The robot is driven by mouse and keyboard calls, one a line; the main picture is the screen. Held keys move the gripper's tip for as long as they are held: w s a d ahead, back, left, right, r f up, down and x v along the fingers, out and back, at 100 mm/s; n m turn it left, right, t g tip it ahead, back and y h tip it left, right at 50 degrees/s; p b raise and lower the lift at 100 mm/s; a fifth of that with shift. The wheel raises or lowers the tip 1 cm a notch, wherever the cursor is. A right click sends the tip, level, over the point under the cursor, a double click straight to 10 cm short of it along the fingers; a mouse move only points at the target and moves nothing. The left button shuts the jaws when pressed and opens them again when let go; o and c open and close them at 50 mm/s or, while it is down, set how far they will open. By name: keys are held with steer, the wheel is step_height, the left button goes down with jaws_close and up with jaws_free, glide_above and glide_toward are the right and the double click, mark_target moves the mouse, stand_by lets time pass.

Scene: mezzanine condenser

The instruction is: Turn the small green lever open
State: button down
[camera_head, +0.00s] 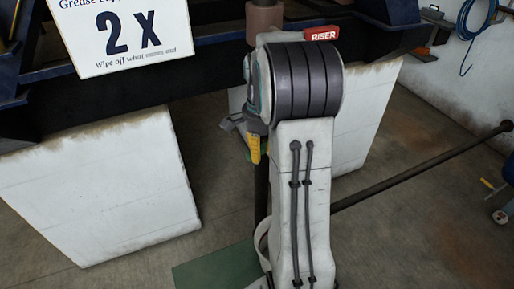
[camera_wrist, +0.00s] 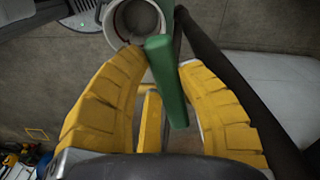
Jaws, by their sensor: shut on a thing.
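The small green lever (camera_wrist: 168,85) shows in the wrist view as a long green bar, running from upper middle down between my yellow fingers. My gripper (camera_wrist: 163,64) is shut on the lever, with one finger on each side of it. In the head view my gripper (camera_head: 256,150) is a small yellow patch beside my arm. My arm hides most of that area there, and I cannot make out the lever clearly. The lever's pivot is not clear in either view.
A dark pipe (camera_head: 430,165) runs diagonally on the right; a red RISER tag (camera_head: 322,34) is above my arm. Pale blocks (camera_head: 110,185) stand under dark blue beams. A "2 X" sign (camera_head: 130,38) hangs upper left. A round pale container (camera_wrist: 137,20) lies beyond the lever.

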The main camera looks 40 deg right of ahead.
steer(key=shift+s+d+f+n, duration=0.1)
steer(key=shift+s+d+n, duration=0.75)
steer(key=shift+n, duration=1.3)
steer(key=shift+s+d+n, duration=0.7)
steer(key=shift+s+n, duration=0.25)
steer(key=shift+n, duration=1.25)
steer(key=shift+s+d+f+n, duration=0.1)
steer(key=shift+s+d+n, duration=0.75)
steer(key=shift+n, duration=1.3)
steer(key=shift+s, duration=0.1)
steer(key=c, duration=0.8)
jaws_free()
steer(key=shift+r, duration=0.1)
steer(key=shift+r, duration=0.1)
step_height(320, 180, up, 12)
steer(key=shift+f, duration=0.1)
